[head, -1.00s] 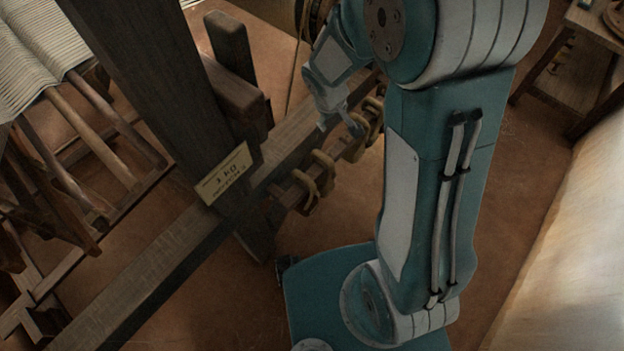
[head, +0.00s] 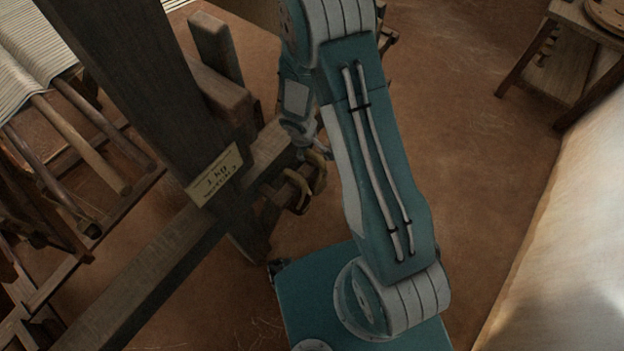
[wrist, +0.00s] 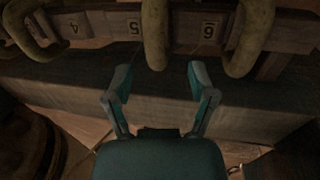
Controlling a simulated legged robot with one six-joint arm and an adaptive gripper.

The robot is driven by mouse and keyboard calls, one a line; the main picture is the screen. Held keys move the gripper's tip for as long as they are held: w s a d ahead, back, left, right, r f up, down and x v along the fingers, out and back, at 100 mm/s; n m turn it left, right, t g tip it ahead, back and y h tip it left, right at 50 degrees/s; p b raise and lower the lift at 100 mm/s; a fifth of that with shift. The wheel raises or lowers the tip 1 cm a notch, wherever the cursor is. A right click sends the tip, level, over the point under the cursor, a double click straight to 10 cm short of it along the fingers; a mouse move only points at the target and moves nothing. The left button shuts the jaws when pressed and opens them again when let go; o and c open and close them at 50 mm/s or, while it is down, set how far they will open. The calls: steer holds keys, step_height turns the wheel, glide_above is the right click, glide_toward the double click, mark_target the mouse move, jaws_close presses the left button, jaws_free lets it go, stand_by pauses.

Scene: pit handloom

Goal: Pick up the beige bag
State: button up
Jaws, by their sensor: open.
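I cannot make out a clear beige bag in either view. Tan loops hang along a numbered wooden rack (wrist: 185,28) in the wrist view: one at the left (wrist: 30,30), one in the middle (wrist: 155,30) and one at the right (wrist: 248,40). My gripper (wrist: 158,75) is open and empty. Its fingertips are just short of the rack, either side of the middle loop's lower end; I see no contact. In the head view, my arm covers most of the rack, and only a few tan loops (head: 300,188) show beside my gripper, which is partly hidden.
A thick wooden beam (head: 140,270) and a dark post (head: 150,75) of the loom stand left of my arm. A paper label (head: 214,174) is on the post. Striped cloth (head: 30,60) lies at upper left. A wooden stand (head: 560,65) is at upper right. Brown floor (head: 470,150) is clear.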

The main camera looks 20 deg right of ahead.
mark_target(310, 152)
steer(key=f, duration=0.3)
steer(key=d+f, duration=0.1)
steer(key=shift+w+f, duration=0.15)
steer(key=shift+w, duration=0.25)
jaws_close()
